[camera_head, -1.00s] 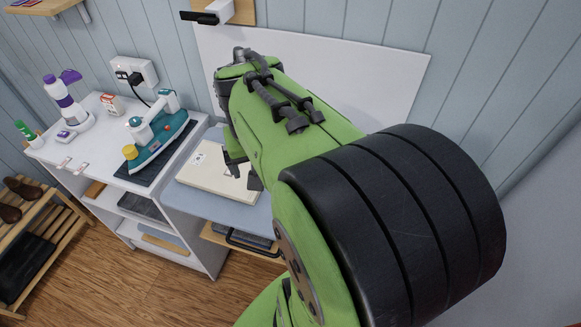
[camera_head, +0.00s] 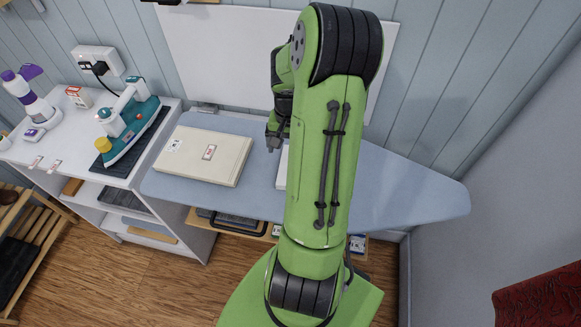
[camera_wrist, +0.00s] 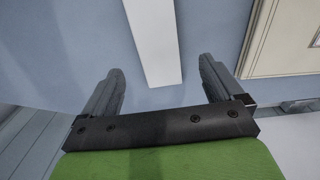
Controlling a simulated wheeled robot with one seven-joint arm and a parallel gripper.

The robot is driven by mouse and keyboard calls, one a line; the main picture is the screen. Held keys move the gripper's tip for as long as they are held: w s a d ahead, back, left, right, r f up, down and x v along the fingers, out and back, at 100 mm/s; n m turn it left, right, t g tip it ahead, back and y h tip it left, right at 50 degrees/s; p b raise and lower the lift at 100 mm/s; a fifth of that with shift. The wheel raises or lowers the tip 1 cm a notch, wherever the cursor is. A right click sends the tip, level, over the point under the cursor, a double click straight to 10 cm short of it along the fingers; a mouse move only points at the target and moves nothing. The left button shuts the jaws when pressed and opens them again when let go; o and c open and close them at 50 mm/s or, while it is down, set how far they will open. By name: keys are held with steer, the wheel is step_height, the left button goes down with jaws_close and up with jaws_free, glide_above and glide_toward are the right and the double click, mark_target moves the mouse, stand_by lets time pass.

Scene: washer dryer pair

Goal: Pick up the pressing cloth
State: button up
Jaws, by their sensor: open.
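A flat white piece (camera_head: 282,167) lies on the blue ironing board, mostly hidden behind my arm. In the wrist view it is a white strip (camera_wrist: 153,40) between and beyond my fingers. A thick cream folded-looking piece (camera_head: 203,155) with small labels lies at the board's left end; its edge also shows in the wrist view (camera_wrist: 285,45). I cannot tell for sure which of the two is the pressing cloth. My gripper (camera_head: 273,142) is open and empty above the board, right of the cream piece; its fingers (camera_wrist: 161,70) stand apart.
The ironing board (camera_head: 420,195) is clear at its right end. A teal iron (camera_head: 130,130) stands on a dark mat on the white cabinet (camera_head: 60,150) at left. A white panel (camera_head: 225,60) is on the wall behind. A red patterned cloth (camera_head: 545,295) is at lower right.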

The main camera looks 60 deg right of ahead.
step_height(320, 180, down, 6)
steer(key=shift+s+d+r+b, duration=0.1)
steer(key=shift+b, duration=0.4)
steer(key=shift+r, duration=0.1)
steer(key=c, duration=1.1)
step_height(320, 180, up, 10)
steer(key=shift+p, duration=1.05)
steer(key=shift+c, duration=0.2)
